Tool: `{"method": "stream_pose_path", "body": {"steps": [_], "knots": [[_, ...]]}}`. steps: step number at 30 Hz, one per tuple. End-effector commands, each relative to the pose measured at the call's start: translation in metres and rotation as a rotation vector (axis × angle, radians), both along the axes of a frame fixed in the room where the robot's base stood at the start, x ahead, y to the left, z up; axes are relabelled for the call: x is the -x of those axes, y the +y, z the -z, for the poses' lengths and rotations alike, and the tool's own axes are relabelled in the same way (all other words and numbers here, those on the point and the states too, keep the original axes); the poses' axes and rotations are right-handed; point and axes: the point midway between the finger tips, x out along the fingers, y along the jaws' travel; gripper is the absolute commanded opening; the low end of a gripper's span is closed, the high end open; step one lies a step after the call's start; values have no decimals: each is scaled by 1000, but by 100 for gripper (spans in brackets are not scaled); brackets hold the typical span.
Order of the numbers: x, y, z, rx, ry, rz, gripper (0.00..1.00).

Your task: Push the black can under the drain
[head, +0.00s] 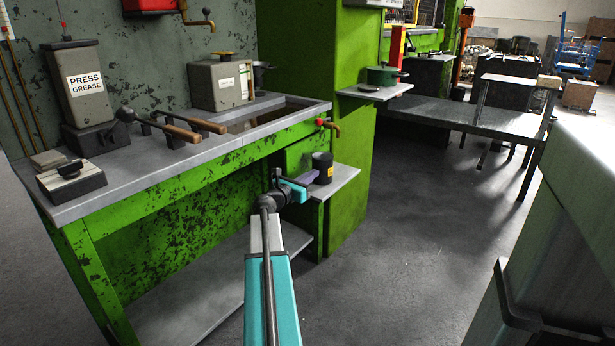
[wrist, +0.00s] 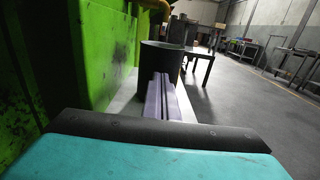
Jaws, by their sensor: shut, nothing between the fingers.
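The brass drain (head: 336,129) with a red knob sticks out of the bench above the shelf, a little right of the can in the head view. My gripper (head: 309,179) is shut and empty, low beside the can's left side. In the wrist view the shut fingers (wrist: 160,92) point at the can (wrist: 152,60), at or very near its wall; contact is unclear. The drain (wrist: 158,9) shows beyond the can.
A green wall stands close behind the shelf (wrist: 95,45). The bench top (head: 140,160) holds a press grease box (head: 82,85) and wooden-handled tools (head: 185,128). Open floor (head: 420,240) lies to the right of the shelf.

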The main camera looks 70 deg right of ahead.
Motion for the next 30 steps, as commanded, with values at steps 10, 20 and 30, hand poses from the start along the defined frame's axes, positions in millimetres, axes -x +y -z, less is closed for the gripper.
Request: {"method": "stream_pose_path", "body": {"steps": [10,20,30], "knots": [[10,-45,-2,0,0,0,0],[21,-83,-1,0,1,0,0],[28,-106,0,0,0,-1,0]]}}
